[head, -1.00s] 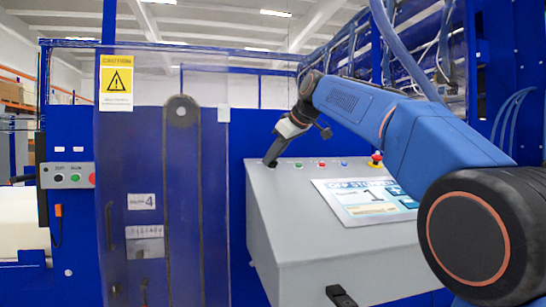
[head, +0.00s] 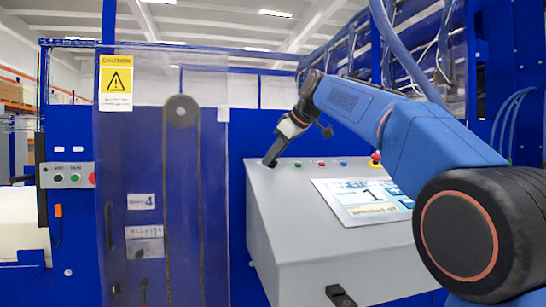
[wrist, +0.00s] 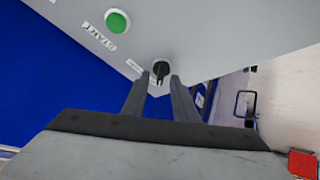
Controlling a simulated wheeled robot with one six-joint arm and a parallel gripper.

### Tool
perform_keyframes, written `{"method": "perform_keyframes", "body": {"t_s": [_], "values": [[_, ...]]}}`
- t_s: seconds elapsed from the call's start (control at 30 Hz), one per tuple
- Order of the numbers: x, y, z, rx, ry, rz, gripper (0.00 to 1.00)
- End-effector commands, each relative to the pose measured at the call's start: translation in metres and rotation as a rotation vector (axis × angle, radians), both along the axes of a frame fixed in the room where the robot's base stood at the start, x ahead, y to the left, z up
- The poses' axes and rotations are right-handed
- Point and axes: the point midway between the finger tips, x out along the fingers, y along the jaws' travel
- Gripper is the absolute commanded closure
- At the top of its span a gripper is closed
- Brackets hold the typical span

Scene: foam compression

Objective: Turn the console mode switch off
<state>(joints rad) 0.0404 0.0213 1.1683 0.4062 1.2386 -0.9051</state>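My gripper (wrist: 158,82) is open, one finger on each side of that gap. I cannot tell whether the fingertips overlap the knob in depth. In the head view my gripper (head: 270,161) points down at the left end of the console's button row and hides the switch there.
A green start button (wrist: 117,21) sits beside the switch. A clear door panel (head: 130,175) with a caution sign stands to the left.

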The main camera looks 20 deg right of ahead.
Motion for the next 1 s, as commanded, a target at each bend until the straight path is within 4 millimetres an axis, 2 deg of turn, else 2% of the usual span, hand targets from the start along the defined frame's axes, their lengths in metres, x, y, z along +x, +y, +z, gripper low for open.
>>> {"method": "perform_keyframes", "body": {"t_s": [0.27,0.8,1.0], "values": [[-0.012,-0.007,0.014,0.001,-0.003,-0.001,0.74],[-0.08,-0.044,0.086,0.0,-0.003,-0.001,0.74],[-0.1,-0.055,0.107,0.001,-0.002,-0.002,0.74]]}}
